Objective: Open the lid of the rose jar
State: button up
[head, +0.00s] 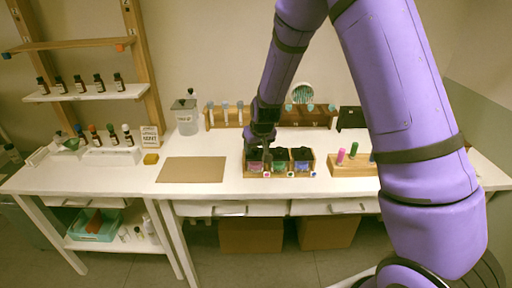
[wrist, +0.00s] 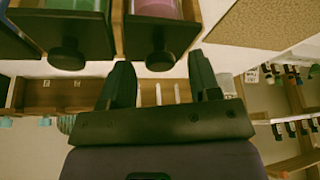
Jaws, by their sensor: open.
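Three dark-lidded jars stand side by side in a wooden rack (head: 267,174) on the white table. The left jar (head: 256,167) has pink contents and is likely the rose jar; its label is too small to read. The middle jar (head: 279,166) is green and the right jar (head: 302,166) is blue-violet. In the wrist view the pink jar (wrist: 157,9) is at the top, its black lid (wrist: 158,38) closed with a round knob (wrist: 160,61). My gripper (wrist: 160,61) is open and empty, the knob appearing between its fingertips. In the head view my gripper (head: 263,150) is over the pink jar.
The green jar's knob (wrist: 67,57) is close beside my fingers. A brown mat (head: 191,170) lies left of the rack. A wooden block with coloured pegs (head: 352,166) stands to the right. A wooden rack with tubes (head: 225,120) stands behind.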

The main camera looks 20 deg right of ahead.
jog(key=shift+f, duration=0.2)
grip_shut()
jog(key=shift+w, duration=0.1)
